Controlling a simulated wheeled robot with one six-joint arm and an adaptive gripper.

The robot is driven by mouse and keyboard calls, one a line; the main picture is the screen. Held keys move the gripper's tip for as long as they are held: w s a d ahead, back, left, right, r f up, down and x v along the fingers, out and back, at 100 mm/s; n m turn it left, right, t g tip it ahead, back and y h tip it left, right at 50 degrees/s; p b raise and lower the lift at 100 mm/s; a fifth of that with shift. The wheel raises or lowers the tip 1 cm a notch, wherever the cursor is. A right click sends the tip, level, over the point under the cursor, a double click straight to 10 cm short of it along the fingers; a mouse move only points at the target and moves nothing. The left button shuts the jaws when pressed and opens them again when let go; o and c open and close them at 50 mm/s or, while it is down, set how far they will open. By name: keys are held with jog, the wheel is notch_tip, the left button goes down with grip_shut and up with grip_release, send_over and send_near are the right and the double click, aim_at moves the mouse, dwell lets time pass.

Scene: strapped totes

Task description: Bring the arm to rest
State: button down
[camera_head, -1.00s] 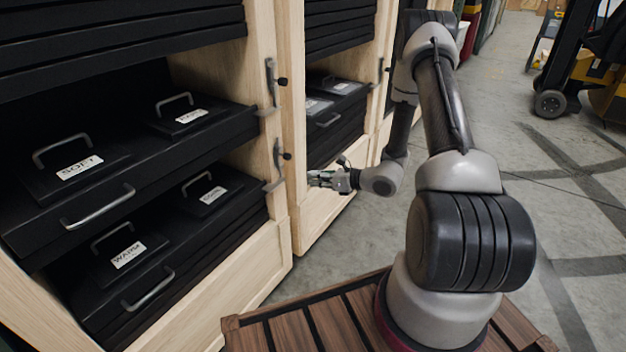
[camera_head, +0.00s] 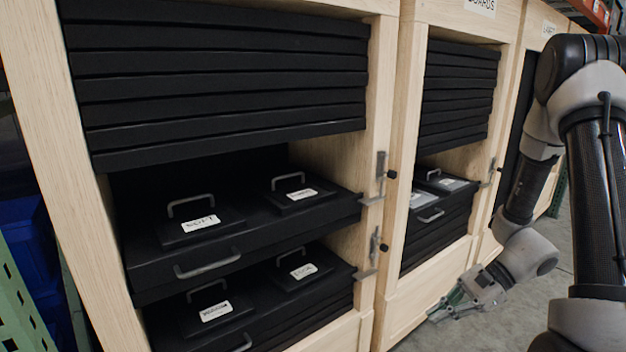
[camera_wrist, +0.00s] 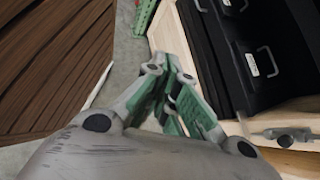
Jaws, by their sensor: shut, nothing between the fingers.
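My gripper (camera_head: 447,306) is at the lower right of the head view, in front of the lower part of the second wooden cabinet. It is empty and holds nothing. In the wrist view the green-padded fingers of my gripper (camera_wrist: 172,72) point away from the camera, over the strip of floor beside the cabinet. The arm bends down to it from the right edge of the head view. No contact between my gripper and the cabinet can be made out.
A wooden cabinet (camera_head: 384,120) holds black trays, two pulled out with labelled, handled lids (camera_head: 187,232). Metal latches (camera_head: 380,178) stick out from its post. The second cabinet (camera_head: 408,300) stands close to the gripper. Grey floor (camera_head: 548,292) is open at the right.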

jog(key=s+d+r+n+h, duration=0.4)
jog(key=s+r+n, duration=0.15)
jog(key=r, duration=0.25)
jog(key=s+d+r+n+h, duration=0.4)
jog(key=d+r+n+h, duration=0.15)
jog(key=r, duration=0.25)
notch_tip(320, 180, up, 11)
jog(key=s+a+n+t+h, duration=0.1)
jog(key=s+n+t, duration=0.1)
jog(key=n+t, duration=0.2)
jog(key=shift+a+f+t, duration=0.2)
jog(key=shift+a+t, duration=0.05)
jog(key=shift+t, duration=0.35)
jog(key=shift+s, duration=0.1)
